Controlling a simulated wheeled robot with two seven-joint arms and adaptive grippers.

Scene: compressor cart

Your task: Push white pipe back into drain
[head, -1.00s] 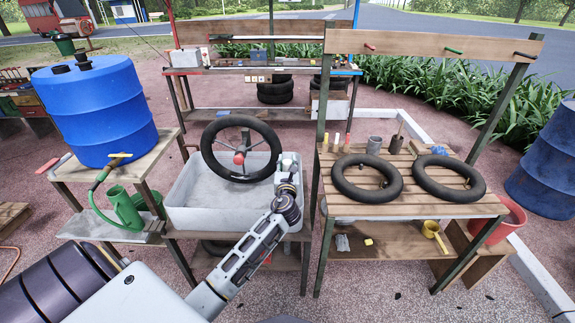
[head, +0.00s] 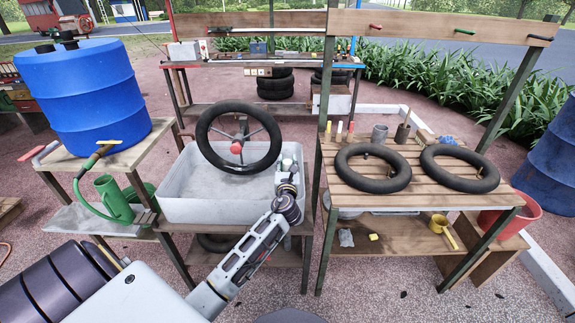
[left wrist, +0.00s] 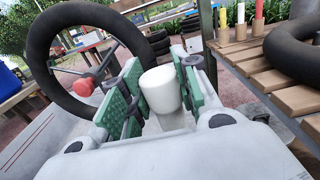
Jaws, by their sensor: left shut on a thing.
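The white pipe (left wrist: 161,88) is a short white cylinder with a rounded top, in the middle of the left wrist view. My left gripper (left wrist: 155,95) is shut on it, with a green-padded finger on each side. In the head view my left gripper (head: 287,172) is at the right end of the pale grey basin (head: 190,211), by its rim. The pipe's lower end and the drain are hidden by the gripper and the basin wall. My right gripper is not in view.
A spoked wheel with a black tyre (head: 207,137) and red hub stands in the basin, close left of my gripper. A slatted wooden bench (head: 365,190) with inner tubes stands to the right. A blue barrel (head: 83,100) and green watering can (head: 113,199) are left.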

